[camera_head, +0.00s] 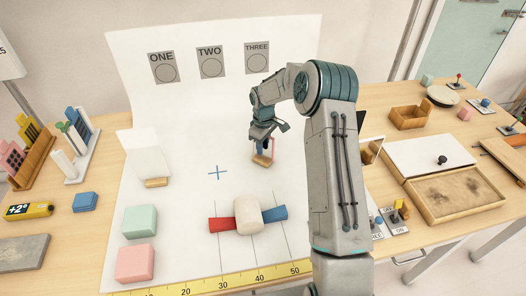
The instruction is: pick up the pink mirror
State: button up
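A small upright piece with a pinkish edge (273,147) and a wooden foot (262,160) stands on the white sheet right of centre; it looks like the pink mirror, but it is too small and covered to be sure. My gripper (265,138) points down right at its top and hides part of it. I cannot tell whether the fingers touch it or how far apart they are.
A white panel (145,152) with a wooden foot stands at left. A cream cylinder (248,214) between red and blue pieces lies in front. Green (139,220) and pink (135,262) blocks are at front left. The sheet around the blue cross (217,173) is clear.

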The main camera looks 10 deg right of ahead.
jog(key=shift+f, duration=0.1)
dwell(0.3)
grip_shut()
jog(key=shift+r, duration=0.2)
